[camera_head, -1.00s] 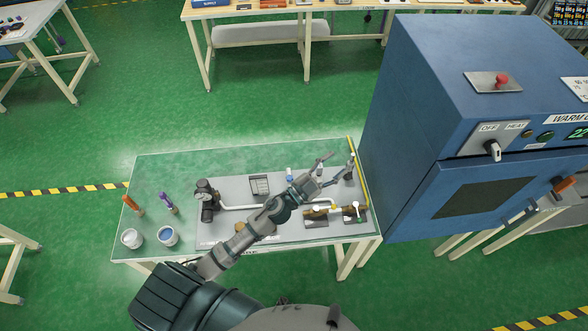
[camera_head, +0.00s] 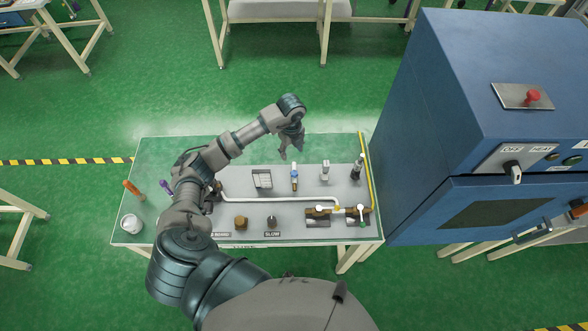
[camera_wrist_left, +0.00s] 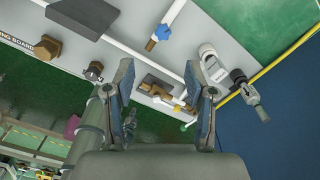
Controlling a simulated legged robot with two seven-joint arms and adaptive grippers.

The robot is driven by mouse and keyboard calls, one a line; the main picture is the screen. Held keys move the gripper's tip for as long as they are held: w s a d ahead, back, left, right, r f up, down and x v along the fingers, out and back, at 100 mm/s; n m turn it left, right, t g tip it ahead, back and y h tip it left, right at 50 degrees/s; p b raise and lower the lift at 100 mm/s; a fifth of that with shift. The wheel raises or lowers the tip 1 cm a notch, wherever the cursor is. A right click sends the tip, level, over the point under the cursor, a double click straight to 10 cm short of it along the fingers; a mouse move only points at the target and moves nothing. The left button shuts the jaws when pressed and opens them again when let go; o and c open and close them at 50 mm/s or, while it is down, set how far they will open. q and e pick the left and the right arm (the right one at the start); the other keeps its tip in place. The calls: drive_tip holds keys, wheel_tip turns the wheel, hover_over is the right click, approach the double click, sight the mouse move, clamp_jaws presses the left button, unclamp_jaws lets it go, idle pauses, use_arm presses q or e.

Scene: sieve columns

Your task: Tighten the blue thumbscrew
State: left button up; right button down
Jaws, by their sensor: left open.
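The blue thumbscrew (camera_head: 294,176) sits on a slim upright fitting near the back middle of the grey board (camera_head: 340,184). In the left wrist view, the blue thumbscrew (camera_wrist_left: 163,32) shows beside a white rod with a brass-coloured end. My left gripper (camera_head: 291,153) is above the back edge of the board, close to the thumbscrew in the picture but apart from it. Its two fingers (camera_wrist_left: 160,76) are spread, with nothing held between them. My right gripper is not in view.
A white pipe (camera_head: 285,198) runs along the board to brass valves (camera_head: 338,211). Other upright fittings (camera_head: 325,171) stand right of the thumbscrew. A brown knob (camera_head: 241,222) is at the front. A blue oven cabinet (camera_head: 430,130) bounds the table's right side.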

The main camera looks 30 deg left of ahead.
use_arm(q)
hover_over(293, 172)
drive_tip(key=f, duration=0.6)
drive_tip(key=shift+a+f+p, duration=0.2)
drive_tip(key=shift+f+p, duration=0.1)
drive_tip(key=shift+p, duration=0.05)
drive_tip(key=f, duration=0.2)
drive_tip(key=d+f, duration=0.2)
drive_tip(key=f, duration=0.1)
drive_tip(key=shift+d+f, duration=0.1)
drive_tip(key=shift+f, duration=0.65)
drive_tip(key=shift+a+f, duration=0.25)
drive_tip(key=shift+f, duration=0.05)
drive_tip(key=shift+a+f, duration=0.15)
drive_tip(key=shift+a, duration=0.15)
drive_tip(key=shift+a+f, duration=0.15)
drive_tip(key=shift+a, duration=0.4)
drive_tip(key=shift+c, duration=1)
drive_tip(key=c, duration=0.4)
drive_tip(key=shift+d, duration=0.25)
drive_tip(key=c, duration=0.4)
drive_tip(key=shift+d, duration=0.4)
clamp_jaws()
drive_tip(key=shift+d, duration=0.1)
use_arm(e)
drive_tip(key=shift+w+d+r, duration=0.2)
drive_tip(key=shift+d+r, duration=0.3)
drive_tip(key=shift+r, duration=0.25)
